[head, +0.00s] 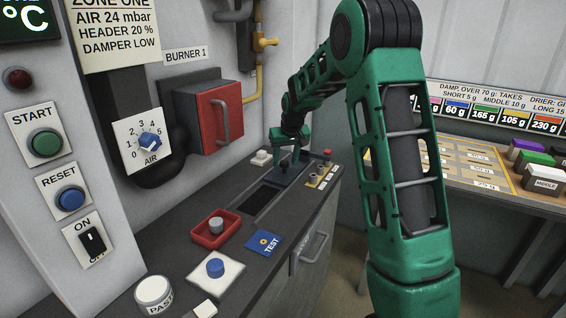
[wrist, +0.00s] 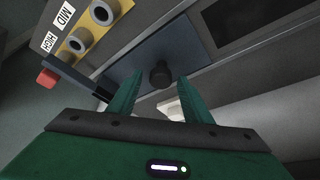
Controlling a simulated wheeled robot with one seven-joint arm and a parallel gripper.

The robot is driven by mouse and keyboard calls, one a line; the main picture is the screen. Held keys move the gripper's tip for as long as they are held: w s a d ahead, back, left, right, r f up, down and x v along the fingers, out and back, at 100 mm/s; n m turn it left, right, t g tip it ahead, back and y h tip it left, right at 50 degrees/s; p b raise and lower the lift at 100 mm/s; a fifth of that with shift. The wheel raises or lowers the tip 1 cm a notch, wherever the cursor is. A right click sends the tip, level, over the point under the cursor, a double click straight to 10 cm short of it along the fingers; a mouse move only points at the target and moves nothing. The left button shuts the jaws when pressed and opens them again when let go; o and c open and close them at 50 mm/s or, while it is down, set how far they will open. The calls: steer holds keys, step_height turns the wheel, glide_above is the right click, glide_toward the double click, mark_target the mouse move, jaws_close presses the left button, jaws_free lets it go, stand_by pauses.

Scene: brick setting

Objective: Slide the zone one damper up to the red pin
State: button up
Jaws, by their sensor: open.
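The zone one damper is a flat blue-grey plate (wrist: 190,48) with a dark round knob (wrist: 160,74), set in a long slot on the counter. In the head view the damper plate (head: 281,176) lies at the far end of the dark slot, partly hidden by my gripper (head: 291,160). In the wrist view my gripper (wrist: 160,85) is open, with the knob between or just beyond its fingertips; I cannot tell whether they touch it. The red pin (wrist: 47,78) is at the left in the wrist view, beyond the plate's end. It also shows in the head view (head: 328,153).
A yellow strip (head: 317,176) with round sockets and HIGH and MID labels runs beside the slot. A white block (head: 261,158) stands near the wall. A red tray (head: 215,230) and a blue TEST card (head: 264,243) lie nearer. The red burner box (head: 212,115) juts from the wall.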

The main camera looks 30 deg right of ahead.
steer(key=shift+r, duration=0.1)
steer(key=v, duration=1)
steer(key=shift+r, duration=0.25)
steer(key=shift+s, duration=0.2)
steer(key=s+d+m+g, duration=0.2)
steer(key=s, duration=2.4)
steer(key=s+a+f+m+g, duration=0.1)
steer(key=s+a+f, duration=0.1)
steer(key=s, duration=0.8)
steer(key=s+a+f+m+g+y, duration=0.1)
steer(key=s+f, duration=0.3)
steer(key=s, duration=0.6)
steer(key=shift+a, duration=0.45)
